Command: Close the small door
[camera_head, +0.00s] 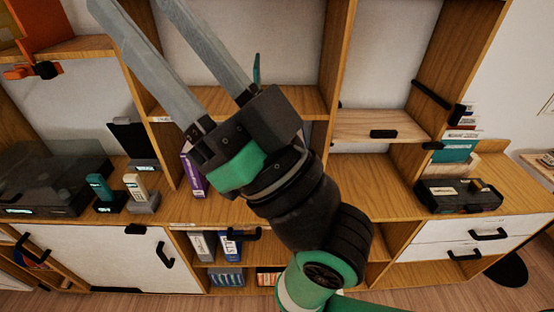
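My one visible gripper (132,4) is on the arm that comes in from the lower right, so I take it as my right. Its two long grey fingers stand wide apart with nothing between them, and their tips reach the top edge. My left gripper is out of view. I cannot tell for sure which part is the small door. A white door (105,262) with a black handle (165,255) at the lower left looks shut. At the upper right, a wooden panel (365,122) with a black handle (383,134) on its front edge sticks out like a lowered flap.
A wooden shelf unit fills the view. On its counter are a dark machine (55,180), two handsets (100,190), a purple box (193,172) and a black device (458,196). White drawers (450,235) are at the lower right. Binders (228,246) stand below the counter.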

